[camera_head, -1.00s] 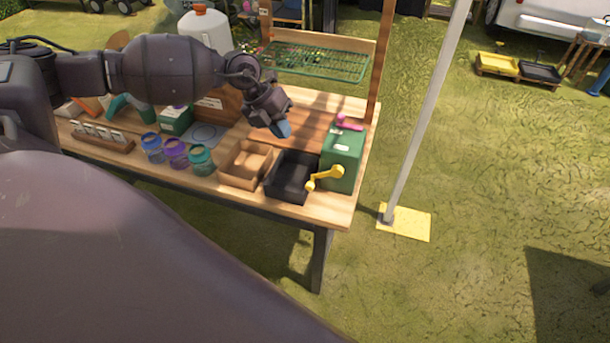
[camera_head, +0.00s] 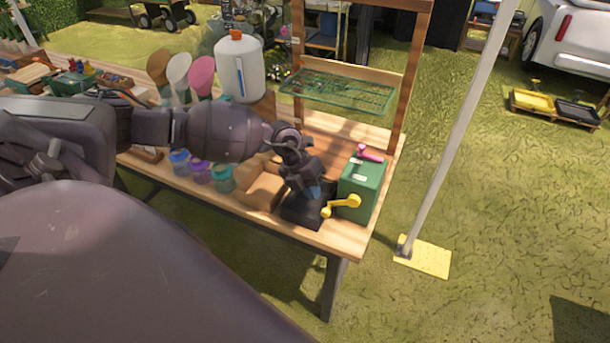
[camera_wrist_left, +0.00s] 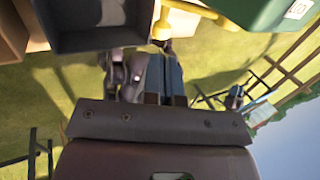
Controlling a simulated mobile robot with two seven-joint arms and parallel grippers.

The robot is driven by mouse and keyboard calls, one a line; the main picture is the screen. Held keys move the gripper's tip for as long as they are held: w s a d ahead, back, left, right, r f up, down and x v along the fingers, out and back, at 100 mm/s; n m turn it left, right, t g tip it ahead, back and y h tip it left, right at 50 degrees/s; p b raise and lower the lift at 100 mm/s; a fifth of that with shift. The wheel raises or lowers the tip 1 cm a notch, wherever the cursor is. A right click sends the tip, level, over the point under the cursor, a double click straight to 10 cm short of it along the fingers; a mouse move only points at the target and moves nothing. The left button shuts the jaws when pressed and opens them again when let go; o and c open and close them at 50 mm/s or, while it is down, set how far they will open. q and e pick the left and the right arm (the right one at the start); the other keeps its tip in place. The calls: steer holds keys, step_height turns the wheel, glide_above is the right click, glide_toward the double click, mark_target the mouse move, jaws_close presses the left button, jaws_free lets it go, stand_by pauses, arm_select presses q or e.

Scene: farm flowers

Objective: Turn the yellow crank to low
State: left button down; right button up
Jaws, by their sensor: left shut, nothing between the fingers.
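The yellow crank (camera_head: 343,205) is on the front face of the green box (camera_head: 362,190), its arm sloping down to a knob at the left. A pink handle (camera_head: 369,153) is on top of the box. My left gripper (camera_head: 318,194) is shut and empty, pointing down over the black bin, just left of the box and close to the crank. In the left wrist view the shut blue fingers (camera_wrist_left: 164,60) point toward the yellow crank knob (camera_wrist_left: 161,29); whether they touch is unclear. The green box (camera_wrist_left: 258,12) fills the upper right there. My right gripper is not in view.
The black bin (camera_head: 297,216) stands left of the green box, with a tan wooden bin (camera_head: 262,186) beside it. Several jars (camera_head: 200,172) stand further left. A wooden frame post (camera_head: 408,90) rises behind the box. The table's front right corner is clear.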

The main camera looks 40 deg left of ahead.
mark_target(323, 211)
arm_select(q)
steer(key=x, duration=0.3)
steer(key=shift+d+f, duration=0.25)
steer(key=shift+f, duration=0.1)
steer(key=shift+w+d+f, duration=0.1)
steer(key=shift+d+f, duration=0.05)
steer(key=shift+f, duration=0.45)
steer(key=shift+f+h+b, duration=0.35)
steer(key=shift+f+h, duration=0.05)
steer(key=h+b, duration=0.1)
steer(key=b, duration=0.1)
steer(key=f+h+b, duration=0.1)
steer(key=b, duration=0.1)
steer(key=shift+d+f+t+h, duration=0.25)
steer(key=shift+t+h, duration=0.15)
steer(key=shift+w+h+b, duration=0.1)
steer(key=shift+h+b, duration=0.4)
steer(key=shift+b, duration=0.2)
steer(key=shift+r, duration=0.15)
